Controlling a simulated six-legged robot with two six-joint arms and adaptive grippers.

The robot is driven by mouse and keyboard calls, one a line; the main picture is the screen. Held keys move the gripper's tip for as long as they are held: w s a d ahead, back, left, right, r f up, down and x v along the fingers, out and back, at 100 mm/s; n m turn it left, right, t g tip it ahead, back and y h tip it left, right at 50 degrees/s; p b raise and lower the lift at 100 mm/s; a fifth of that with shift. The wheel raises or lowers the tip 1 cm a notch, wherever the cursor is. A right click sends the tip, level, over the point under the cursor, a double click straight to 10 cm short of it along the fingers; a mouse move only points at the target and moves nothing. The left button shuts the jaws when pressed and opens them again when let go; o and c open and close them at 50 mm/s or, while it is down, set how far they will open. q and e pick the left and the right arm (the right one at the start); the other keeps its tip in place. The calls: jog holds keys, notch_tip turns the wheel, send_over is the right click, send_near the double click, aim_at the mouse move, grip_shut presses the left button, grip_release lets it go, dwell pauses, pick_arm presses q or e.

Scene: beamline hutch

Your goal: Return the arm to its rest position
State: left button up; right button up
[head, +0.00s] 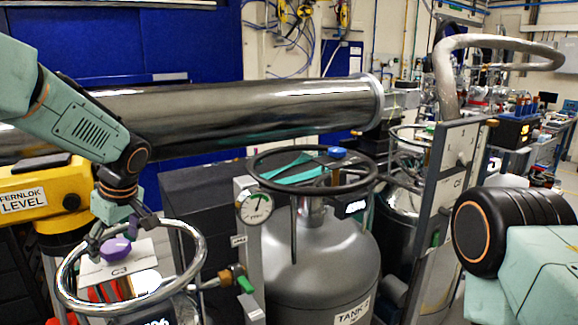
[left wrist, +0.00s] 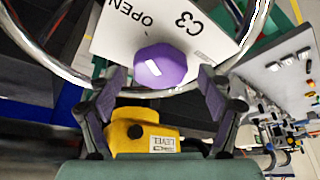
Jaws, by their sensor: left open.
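My left arm comes in from the left and its gripper (head: 118,232) points down over a purple knob (head: 115,248). The knob is on a white panel marked C3 (head: 118,267), inside a shiny ring handle (head: 192,248). In the left wrist view, my left gripper (left wrist: 162,84) is open. Its two fingers stand on either side of the purple knob (left wrist: 161,66), with gaps visible between them and it. The panel (left wrist: 112,38) there reads OPEN and C3. My right arm (head: 500,232) shows at the right, but its gripper is out of view.
A yellow level instrument (head: 45,190) stands just left of my left gripper. A long metal pipe (head: 250,108) runs behind the arm. A grey tank (head: 325,265) with a black ring and pressure gauge (head: 254,207) stands in the middle. A tall metal panel (head: 445,200) is at the right.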

pick_arm(q)
jog(key=shift+m+t+p, duration=0.3)
jog(key=shift+m+t, duration=0.1)
jog(key=shift+m, duration=0.7)
jog(key=m+p, duration=0.1)
jog(key=m+h+p, duration=0.1)
jog(key=shift+s+r+m+t, duration=0.15)
jog(key=shift+r+m+t, duration=0.05)
jog(key=shift+m+t, duration=0.2)
jog(key=m+p, duration=0.2)
jog(key=shift+a+t+h+p, duration=0.15)
jog(key=shift+t+h+p, duration=0.15)
jog(key=shift+p, duration=0.1)
jog(key=m+h+p, duration=0.1)
jog(key=m+p, duration=0.2)
jog(key=p, duration=0.1)
jog(key=shift+p, duration=0.35)
jog(key=shift+a+m+t+p, duration=0.1)
jog(key=shift+m+t+p, duration=0.2)
jog(key=shift+m+p, duration=0.35)
jog(key=shift+f+m+h+p, duration=0.15)
jog(key=shift+m+h+p, duration=0.15)
jog(key=shift+m+h, duration=0.3)
jog(key=shift+s, duration=0.15)
